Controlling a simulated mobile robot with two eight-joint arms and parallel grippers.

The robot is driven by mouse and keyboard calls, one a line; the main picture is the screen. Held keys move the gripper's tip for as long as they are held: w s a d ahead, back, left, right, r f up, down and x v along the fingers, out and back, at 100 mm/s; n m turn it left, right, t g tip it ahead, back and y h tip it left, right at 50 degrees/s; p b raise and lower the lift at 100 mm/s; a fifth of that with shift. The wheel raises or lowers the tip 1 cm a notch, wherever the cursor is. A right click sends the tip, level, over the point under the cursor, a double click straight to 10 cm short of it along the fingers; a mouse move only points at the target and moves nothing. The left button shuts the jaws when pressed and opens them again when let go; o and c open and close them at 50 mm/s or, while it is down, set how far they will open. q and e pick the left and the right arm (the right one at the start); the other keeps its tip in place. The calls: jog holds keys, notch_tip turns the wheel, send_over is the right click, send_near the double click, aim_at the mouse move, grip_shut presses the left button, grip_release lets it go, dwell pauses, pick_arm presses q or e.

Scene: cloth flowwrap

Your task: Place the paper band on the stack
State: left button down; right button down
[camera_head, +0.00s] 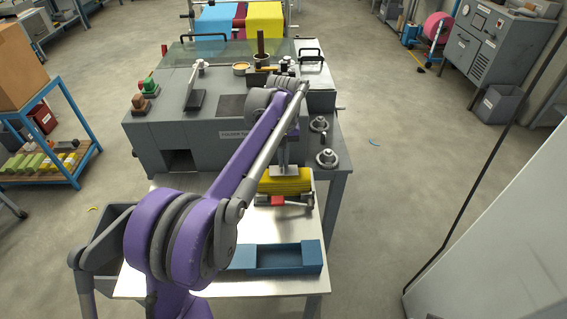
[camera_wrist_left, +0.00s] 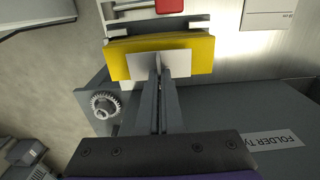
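A yellow stack of folded cloths (camera_head: 287,184) lies on the light table in front of the grey machine. It also fills the top of the left wrist view (camera_wrist_left: 202,52). The band spreads flat to both sides of the fingertips, over the yellow cloth. I cannot tell whether it touches the cloth. In the head view my left arm hides part of the table. My right gripper is not in view.
A metal fixture with a red block (camera_head: 278,201) stands just in front of the stack. A blue tray (camera_head: 285,258) lies near the table's front edge. The grey machine (camera_head: 190,120) with knobs (camera_head: 327,158) stands directly behind. A dark bin (camera_head: 108,232) is left of the table.

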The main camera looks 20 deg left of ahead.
pick_arm(q)
jog(key=shift+f, duration=0.7)
jog(key=shift+f, duration=0.15)
jog(key=c, duration=1.1)
grip_release()
jog(key=shift+r, duration=0.25)
notch_tip(320, 180, up, 12)
jog(key=shift+f+p, duration=0.1)
jog(key=shift+p, duration=0.45)
